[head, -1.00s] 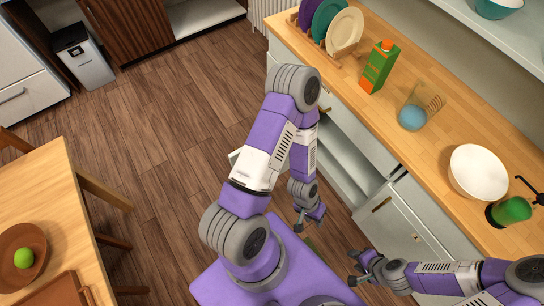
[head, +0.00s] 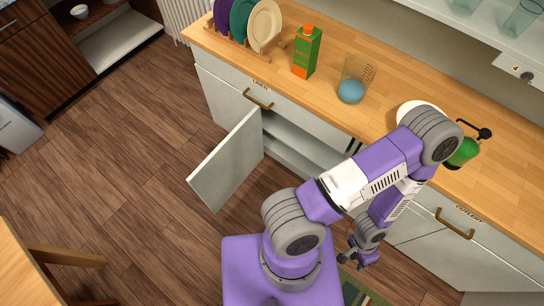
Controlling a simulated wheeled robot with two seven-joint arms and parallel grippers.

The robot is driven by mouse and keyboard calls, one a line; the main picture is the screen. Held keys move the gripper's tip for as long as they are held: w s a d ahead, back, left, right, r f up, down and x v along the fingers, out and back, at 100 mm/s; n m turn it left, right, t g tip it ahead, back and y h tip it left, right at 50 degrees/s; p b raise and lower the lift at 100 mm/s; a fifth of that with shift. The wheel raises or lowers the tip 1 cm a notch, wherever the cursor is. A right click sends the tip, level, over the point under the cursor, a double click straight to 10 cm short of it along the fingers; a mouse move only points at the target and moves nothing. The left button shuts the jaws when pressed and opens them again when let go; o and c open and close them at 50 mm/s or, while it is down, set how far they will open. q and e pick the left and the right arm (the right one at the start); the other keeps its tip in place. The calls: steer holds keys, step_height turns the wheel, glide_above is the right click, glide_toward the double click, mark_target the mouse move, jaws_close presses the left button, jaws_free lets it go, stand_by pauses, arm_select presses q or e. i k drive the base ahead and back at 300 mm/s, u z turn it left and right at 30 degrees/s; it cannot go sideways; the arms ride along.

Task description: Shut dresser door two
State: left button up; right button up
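A pale grey dresser door (head: 228,163) stands swung open into the room, hinged near the left side of the open compartment. The dresser (head: 222,95) runs under the wooden worktop, and the compartment (head: 300,140) behind the door shows a pale shelf. I see no number on the door. My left gripper (head: 354,261) hangs low in front of the dresser, right of the open door and apart from it. Its fingers are spread and empty. My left arm hides part of the dresser front. My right gripper is not in view.
On the worktop (head: 400,110) stand a plate rack with plates (head: 264,25), a green carton (head: 306,52), a glass with a blue ball (head: 351,90), a partly hidden white bowl (head: 418,108) and a green item (head: 464,152). Floor left of the door is clear.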

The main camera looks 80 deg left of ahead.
mark_target(219, 177)
steer(key=z, duration=0.8)
steer(key=k, duration=2.6)
steer(key=u, duration=1.85)
